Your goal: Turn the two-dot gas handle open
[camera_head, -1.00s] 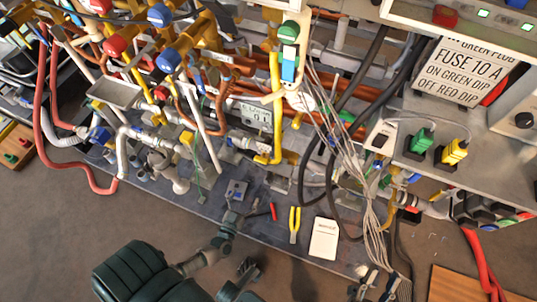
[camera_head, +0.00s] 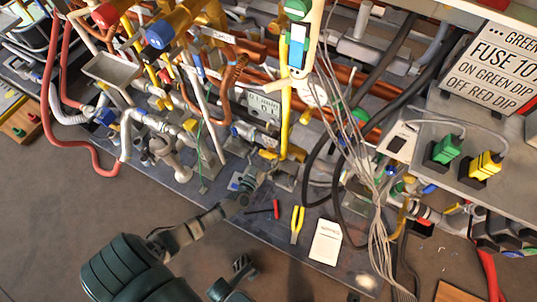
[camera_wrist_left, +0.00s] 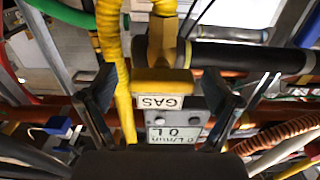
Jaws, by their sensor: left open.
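A yellow gas handle (camera_wrist_left: 163,82) with a white GAS label, upside down in the left wrist view, sits between the fingers of my left gripper (camera_wrist_left: 155,92). The fingers are open, one on each side, with a gap to the handle. I cannot make out dots on the handle. A meter (camera_wrist_left: 178,134) reading 0 L/min shows just below it. In the head view my left gripper (camera_head: 257,170) reaches in at the bench, close to a yellow handle (camera_head: 268,154) at the foot of a yellow pipe. A dark part, probably my right gripper (camera_head: 243,267), shows low in the head view.
Grey cables (camera_head: 350,140) hang to the right of the gripper. Yellow pliers (camera_head: 297,225), a red-handled tool (camera_head: 276,208) and a white notepad (camera_head: 325,241) lie on the bench front. A yellow corrugated hose (camera_wrist_left: 110,35) runs beside the handle.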

